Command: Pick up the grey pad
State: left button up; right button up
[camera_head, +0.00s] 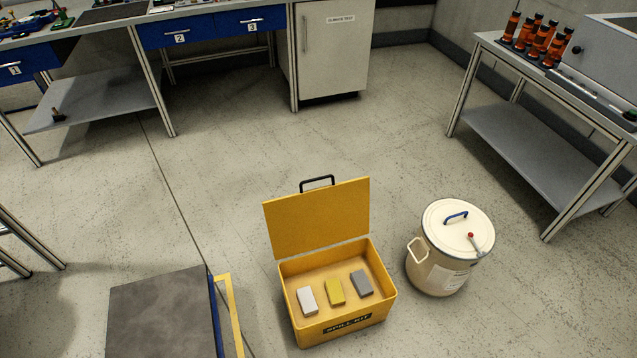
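The grey pad (361,283) lies inside the open yellow spill kit box (340,330), on the right side of its floor. A yellow pad (336,292) lies to its left, and a white pad (307,300) lies farther left. The three pads are apart from each other. The box's yellow lid (318,220) stands raised at the back, with a black handle on top. Neither of my grippers is in view.
A cream drum (437,275) with a blue-handled lid stands close to the right of the box. A dark-topped platform (160,315) with a yellow frame is at left. Workbenches stand behind and at right (530,150). Open floor lies behind the box.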

aim_at(358, 277)
jog(key=k+l+u, duration=0.15)
jog(key=l+u, duration=0.2)
jog(key=k+l+u, duration=0.5)
jog(key=l+u, duration=0.25)
